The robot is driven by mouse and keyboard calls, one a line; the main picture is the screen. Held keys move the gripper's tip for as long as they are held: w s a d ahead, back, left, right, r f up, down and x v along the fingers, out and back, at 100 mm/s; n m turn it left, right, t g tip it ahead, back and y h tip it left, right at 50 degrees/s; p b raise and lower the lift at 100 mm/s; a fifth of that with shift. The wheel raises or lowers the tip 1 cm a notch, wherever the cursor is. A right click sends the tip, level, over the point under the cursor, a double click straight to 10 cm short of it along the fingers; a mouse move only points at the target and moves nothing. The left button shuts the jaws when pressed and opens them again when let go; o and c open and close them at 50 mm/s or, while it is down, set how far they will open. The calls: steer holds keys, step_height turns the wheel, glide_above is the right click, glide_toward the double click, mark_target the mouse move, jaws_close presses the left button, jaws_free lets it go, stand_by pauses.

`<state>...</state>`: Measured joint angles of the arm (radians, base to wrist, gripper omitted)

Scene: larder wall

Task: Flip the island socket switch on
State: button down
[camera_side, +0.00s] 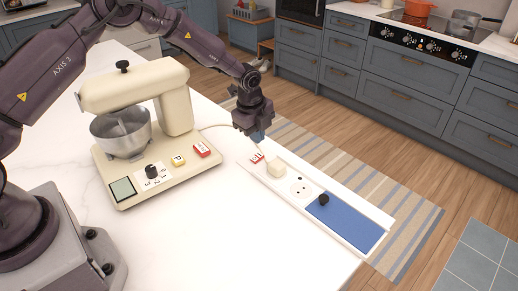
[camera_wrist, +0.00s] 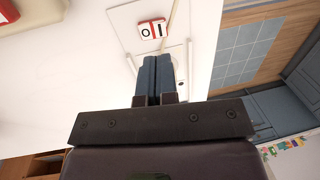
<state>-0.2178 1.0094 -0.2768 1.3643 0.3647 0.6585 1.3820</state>
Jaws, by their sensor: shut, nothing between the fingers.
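The island socket switch (camera_side: 257,158) is a small red and white rocker at the far left end of a white socket strip (camera_side: 285,193) on the island. In the wrist view the switch (camera_wrist: 152,29) shows the marks 0 and I; I cannot tell which side is pressed. My gripper (camera_side: 258,138) is shut and empty, pointing down just above and behind the switch in the side view. In the wrist view its blue fingertips (camera_wrist: 155,60) are just below the switch, with a small gap in the picture. Contact is not visible.
A cream plug (camera_side: 275,169) sits beside the switch, then a round socket (camera_side: 300,187), a black knob (camera_side: 323,199) and a blue panel (camera_side: 350,225). A cream stand mixer (camera_side: 145,95) with a steel bowl (camera_side: 122,130) stands left. The white worktop (camera_side: 225,230) in front is clear.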

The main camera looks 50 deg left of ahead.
mark_target(255, 159)
steer(key=f, duration=0.3)
steer(key=w+f, duration=0.1)
steer(key=f, duration=0.1)
steer(key=shift+f, duration=0.3)
steer(key=shift+w+f, duration=0.15)
steer(key=shift+f, duration=0.2)
steer(key=shift+s, duration=1.05)
